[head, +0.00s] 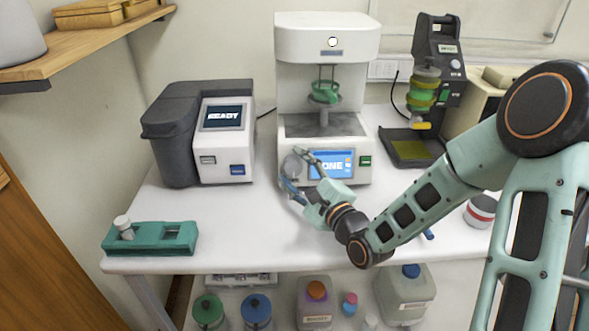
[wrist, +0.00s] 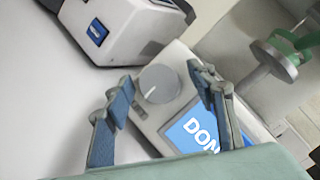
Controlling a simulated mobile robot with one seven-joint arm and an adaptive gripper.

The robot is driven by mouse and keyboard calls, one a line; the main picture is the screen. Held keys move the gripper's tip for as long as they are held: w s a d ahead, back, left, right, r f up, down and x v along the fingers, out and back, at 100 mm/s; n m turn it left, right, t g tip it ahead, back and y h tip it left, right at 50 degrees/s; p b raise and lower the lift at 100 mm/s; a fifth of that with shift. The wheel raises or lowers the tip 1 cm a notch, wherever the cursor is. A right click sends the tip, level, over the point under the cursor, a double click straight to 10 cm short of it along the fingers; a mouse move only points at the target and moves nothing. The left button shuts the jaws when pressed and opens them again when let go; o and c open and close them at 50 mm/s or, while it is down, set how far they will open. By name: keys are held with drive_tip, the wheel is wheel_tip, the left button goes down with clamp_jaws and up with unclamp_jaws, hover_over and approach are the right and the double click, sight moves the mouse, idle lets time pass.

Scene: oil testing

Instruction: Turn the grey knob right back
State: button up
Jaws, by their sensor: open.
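The grey knob (head: 291,167) is on the front panel of the white tester (head: 327,38) in the middle of the table. In the wrist view the round knob (wrist: 159,84) shows a white pointer line on its face. My gripper (head: 300,172) is open in front of the panel. In the wrist view its two blue-padded fingers (wrist: 160,95) stand on either side of the knob, with gaps between pads and knob. I cannot tell how deep the fingertips reach. The screen (head: 331,164) beside the knob reads "DONE", partly covered by my gripper in the head view.
A grey and white machine (head: 222,140) with a "READY" screen stands at left. A green rack (head: 150,238) with a white-capped vial is at the front left. A black stand (head: 415,145) with green and yellow parts is at right. The table between rack and tester is clear.

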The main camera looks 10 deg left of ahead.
drive_tip(key=shift+c, duration=0.4)
drive_tip(key=c, duration=1.1)
